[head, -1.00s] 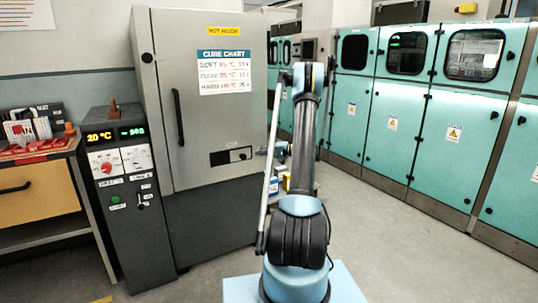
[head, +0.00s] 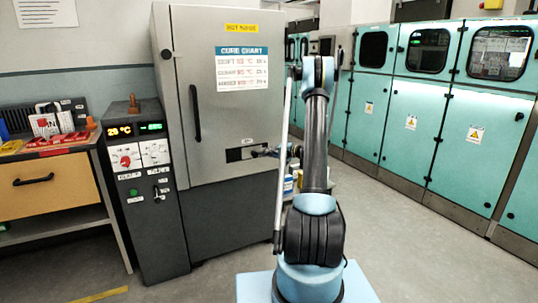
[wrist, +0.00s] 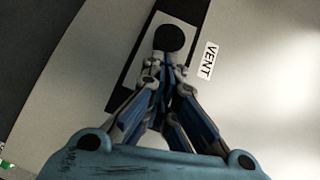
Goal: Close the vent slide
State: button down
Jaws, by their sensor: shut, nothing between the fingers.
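The vent slide shows in the head view as a small grey plate (head: 246,154) in a black slot (head: 233,155) low on the grey oven door. Black opening shows at the slot's left; its right end is partly behind my gripper (head: 256,153). In the wrist view the slide is a pale plate (wrist: 149,40) with a round black knob (wrist: 170,38), beside a VENT label (wrist: 208,59). My gripper (wrist: 165,66) is shut and empty, its fingertips just below the knob in the picture. I cannot tell whether they touch it.
The oven door has a vertical black handle (head: 195,113) to the left. A control box (head: 145,200) and a bench with a drawer (head: 52,185) stand further left. Teal cabinets (head: 392,120) line the right, with open floor before them.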

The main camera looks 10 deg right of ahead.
aim_at(251, 154)
jog(key=a, duration=0.2)
jog(key=s+a, duration=0.1)
jog(key=a, duration=0.2)
jog(key=s+a, duration=0.1)
jog(key=a, duration=0.1)
jog(key=shift+s+a, duration=0.2)
jog(key=shift+a, duration=0.05)
